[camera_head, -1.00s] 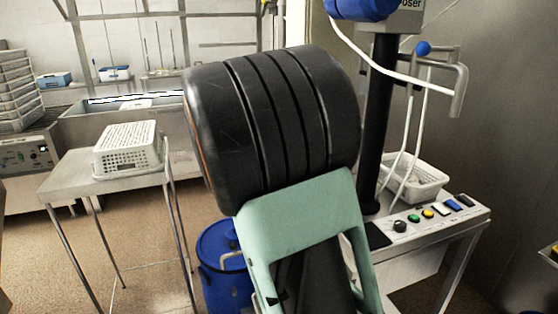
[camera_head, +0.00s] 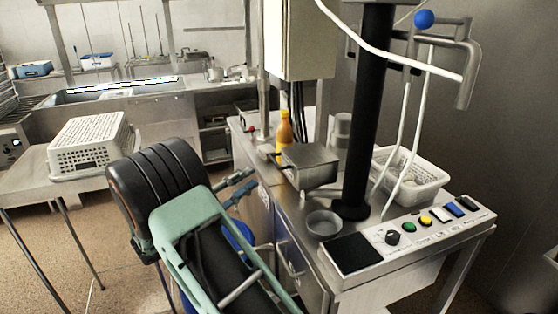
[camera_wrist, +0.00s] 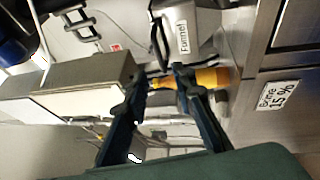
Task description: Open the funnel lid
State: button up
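The funnel (camera_head: 310,170) is a grey metal box on the counter in the head view. Its flat top, apparently the lid, looks closed, and a dark handle sticks out on its left side. In the wrist view the funnel (camera_wrist: 200,18) is at the top, with a "Funnel" label and a dark handle (camera_wrist: 157,42). My gripper (camera_head: 247,182) is left of the funnel and apart from it, in front of the counter. In the wrist view my gripper (camera_wrist: 160,74) has its fingertips spread with nothing held between them.
A yellow-orange bottle (camera_head: 284,130) stands behind the funnel. A round metal bowl (camera_head: 324,222), a black column (camera_head: 368,120) and a button panel (camera_head: 430,226) are to its right. A white basket (camera_head: 418,186) is behind the panel. Another white basket (camera_head: 88,150) is on the left table.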

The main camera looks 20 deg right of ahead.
aim_at(275, 161)
jog(key=p+x, duration=0.1)
jog(key=x, duration=0.9)
jog(key=shift+d+p, duration=0.3)
jog(key=shift+p, duration=0.1)
grip_shut()
jog(key=shift+r, duration=0.1)
